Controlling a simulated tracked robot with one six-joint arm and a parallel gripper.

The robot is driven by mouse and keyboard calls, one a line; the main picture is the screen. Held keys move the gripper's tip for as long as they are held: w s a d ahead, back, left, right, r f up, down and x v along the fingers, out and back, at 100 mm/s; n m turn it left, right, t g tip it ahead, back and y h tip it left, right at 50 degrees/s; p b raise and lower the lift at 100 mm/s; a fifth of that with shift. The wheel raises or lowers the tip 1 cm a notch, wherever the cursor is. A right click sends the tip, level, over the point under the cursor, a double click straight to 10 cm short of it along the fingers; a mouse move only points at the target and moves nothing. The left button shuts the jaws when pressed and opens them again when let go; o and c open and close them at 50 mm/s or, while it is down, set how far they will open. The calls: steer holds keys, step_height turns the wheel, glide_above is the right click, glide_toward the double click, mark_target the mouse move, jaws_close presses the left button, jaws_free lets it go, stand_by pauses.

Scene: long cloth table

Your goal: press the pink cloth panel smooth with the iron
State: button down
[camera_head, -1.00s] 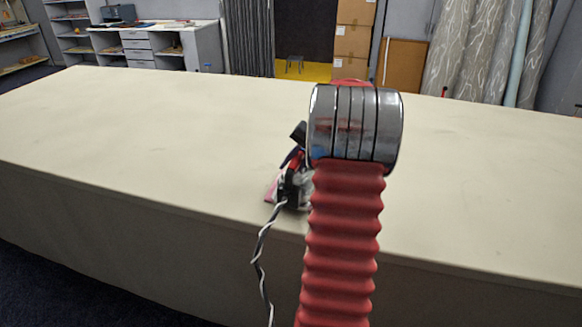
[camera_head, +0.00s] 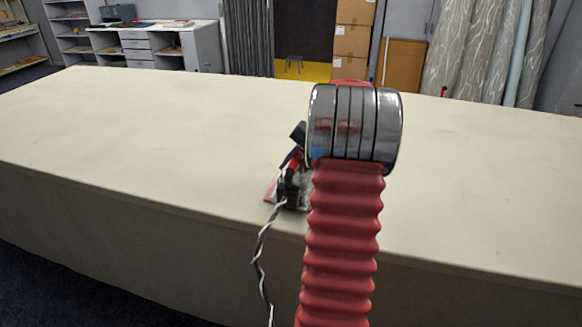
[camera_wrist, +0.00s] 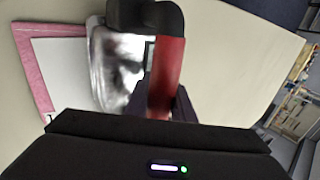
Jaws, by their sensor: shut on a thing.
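The pink cloth panel (camera_wrist: 32,68) lies on the table at the left of the wrist view, with a pale sheet covering its middle so that mostly a pink border shows. A pink edge of it also shows in the head view (camera_head: 270,190). The iron (camera_wrist: 106,72), silver with black parts, sits over the panel's side and hides part of it; I cannot tell whether its sole touches. My gripper (camera_wrist: 166,92) is shut on the iron, beside a red part. In the head view the iron (camera_head: 291,190) is partly hidden behind my arm.
The iron's twisted black-and-white cord (camera_head: 260,262) hangs over the near edge of the long cream table (camera_head: 140,130). The tabletop is otherwise bare to the left and right. Shelves, boxes (camera_head: 353,40) and fabric rolls (camera_head: 480,50) stand beyond it.

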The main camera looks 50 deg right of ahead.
steer(key=shift+a, duration=0.15)
stand_by(0.3)
step_height(320, 180, up, 7)
stand_by(1.0)
steer(key=shift+r, duration=0.1)
